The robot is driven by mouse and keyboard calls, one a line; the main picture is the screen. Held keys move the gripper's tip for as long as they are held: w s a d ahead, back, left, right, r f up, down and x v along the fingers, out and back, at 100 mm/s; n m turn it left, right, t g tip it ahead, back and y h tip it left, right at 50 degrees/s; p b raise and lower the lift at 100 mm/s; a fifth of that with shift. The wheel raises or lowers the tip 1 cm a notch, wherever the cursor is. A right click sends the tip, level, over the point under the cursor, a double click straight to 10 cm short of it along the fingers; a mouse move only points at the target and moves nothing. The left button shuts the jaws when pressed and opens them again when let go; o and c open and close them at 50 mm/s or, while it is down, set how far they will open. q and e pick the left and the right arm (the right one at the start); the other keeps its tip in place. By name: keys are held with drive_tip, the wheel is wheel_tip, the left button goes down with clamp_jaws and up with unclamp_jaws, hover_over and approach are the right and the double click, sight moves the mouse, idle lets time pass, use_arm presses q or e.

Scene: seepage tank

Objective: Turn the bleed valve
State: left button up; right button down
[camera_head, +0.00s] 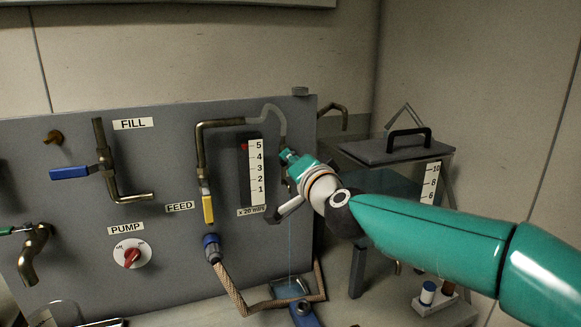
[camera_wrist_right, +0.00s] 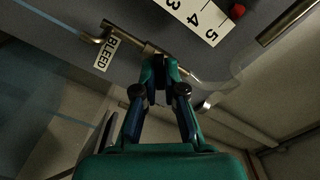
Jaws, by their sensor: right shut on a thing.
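The bleed valve (camera_wrist_right: 125,42) is a small metallic pipe fitting on the grey panel, beside the label BLEED in the right wrist view. My right gripper (camera_wrist_right: 160,68) has its fingers closed together at this valve, shut on its handle; the fingers hide most of the handle, so its angle cannot be told. In the head view my right gripper (camera_head: 286,158) reaches the panel's right part, just right of the numbered scale, and hides the valve. My left gripper is not in view.
The panel (camera_head: 165,255) also bears a blue-handled FILL valve (camera_head: 70,172), a yellow-handled FEED valve (camera_head: 208,208), a red PUMP knob (camera_head: 131,257) and a white scale (camera_head: 257,172). A clear tank with a black-handled lid (camera_head: 395,150) stands right, behind my right arm.

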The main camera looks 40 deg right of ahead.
drive_tip(key=shift+f+m+b, duration=0.15)
drive_tip(key=shift+m+b, duration=0.45)
drive_tip(key=shift+m, duration=1.2)
drive_tip(key=shift+f+m+b, duration=0.15)
drive_tip(key=shift+m+b, duration=0.45)
drive_tip(key=shift+m, duration=1.2)
drive_tip(key=c, duration=1.3)
unclamp_jaws()
drive_tip(key=shift+o, duration=0.2)
drive_tip(key=shift+r, duration=0.1)
drive_tip(key=shift+s, duration=0.1)
drive_tip(key=v, duration=1.1)
drive_tip(key=shift+s+a, duration=0.2)
drive_tip(key=shift+s, duration=0.15)
